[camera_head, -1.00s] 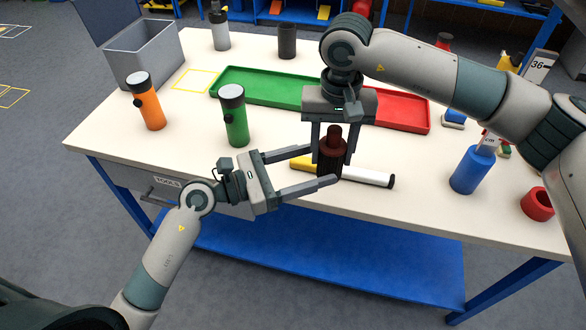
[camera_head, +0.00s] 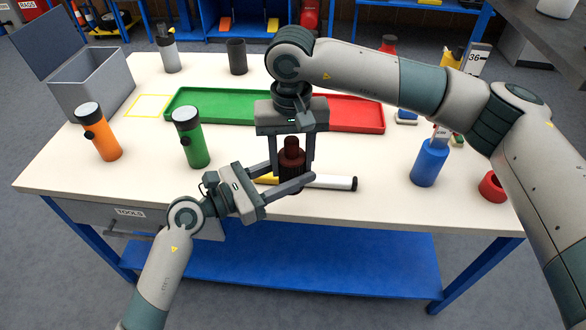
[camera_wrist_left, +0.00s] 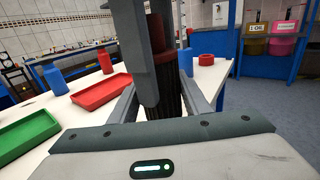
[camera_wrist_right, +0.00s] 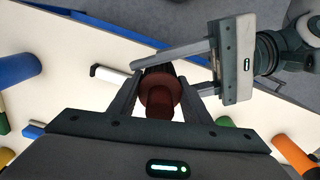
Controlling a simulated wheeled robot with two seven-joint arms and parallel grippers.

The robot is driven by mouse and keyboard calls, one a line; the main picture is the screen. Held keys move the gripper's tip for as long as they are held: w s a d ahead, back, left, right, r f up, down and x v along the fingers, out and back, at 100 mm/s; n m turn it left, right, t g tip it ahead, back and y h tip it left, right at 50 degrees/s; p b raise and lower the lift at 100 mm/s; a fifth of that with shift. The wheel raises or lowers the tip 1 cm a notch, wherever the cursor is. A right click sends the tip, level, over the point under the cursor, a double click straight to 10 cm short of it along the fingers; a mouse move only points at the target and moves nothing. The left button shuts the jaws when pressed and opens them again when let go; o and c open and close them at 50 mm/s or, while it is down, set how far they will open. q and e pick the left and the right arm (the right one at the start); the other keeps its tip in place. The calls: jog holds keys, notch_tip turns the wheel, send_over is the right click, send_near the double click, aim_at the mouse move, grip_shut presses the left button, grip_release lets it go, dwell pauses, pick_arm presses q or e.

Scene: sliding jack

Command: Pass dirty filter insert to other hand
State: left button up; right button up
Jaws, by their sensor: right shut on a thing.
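The dirty filter insert (camera_head: 291,160) is a dark ribbed cylinder with a red-brown top. It is upright above the front of the workbench. My right gripper (camera_head: 293,172) points down and is shut on it, one finger on each side. My left gripper (camera_head: 295,163) comes in from the left, open, with its fingers reaching along two sides of the insert. The left wrist view shows the insert (camera_wrist_left: 168,96) between the left fingers, partly hidden by a right finger. The right wrist view shows its round red-brown top (camera_wrist_right: 160,95). Contact with the left fingers is unclear.
A white and yellow tube (camera_head: 330,182) lies behind the grippers. The green tray (camera_head: 215,105) and red tray (camera_head: 355,115) are farther back. Green (camera_head: 193,145) and orange (camera_head: 104,145) flashlights stand left; a blue cylinder (camera_head: 428,163) and red ring (camera_head: 492,187) are right.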

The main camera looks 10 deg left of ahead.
aim_at(291, 140)
jog(key=o, duration=1.2)
jog(key=shift+c, duration=0.2)
pick_arm(q)
grip_shut()
pick_arm(e)
notch_tip(291, 140, up, 10)
jog(key=shift+r, duration=1.05)
jog(key=shift+a, duration=0.1)
